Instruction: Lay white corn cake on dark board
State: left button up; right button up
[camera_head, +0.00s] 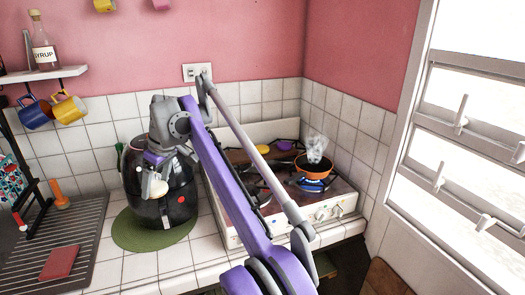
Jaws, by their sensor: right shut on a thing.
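My right gripper (155,176) is shut on the white corn cake (156,188), a small pale round thing. It holds the cake in front of the black pot-like appliance (178,205), on the left part of the counter. A dark brown board (240,157) lies at the back of the stove, right of the gripper and partly hidden by my right arm. A yellow piece (263,150) and a purple piece (284,145) show at or beside it; I cannot tell whether both rest on it. My left gripper is not in view.
An orange pan (314,170) steams on the stove (335,203). The black appliance stands on a green mat (127,235). A ribbed drainer (30,262) with a red block (60,263) is at left. A shelf (45,75) holds a syrup bottle (43,50); mugs hang below.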

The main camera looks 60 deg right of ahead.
aim_at(237, 155)
jog(key=l, duration=1.1)
jog(key=i+l, duration=0.1)
jog(key=l, duration=0.95)
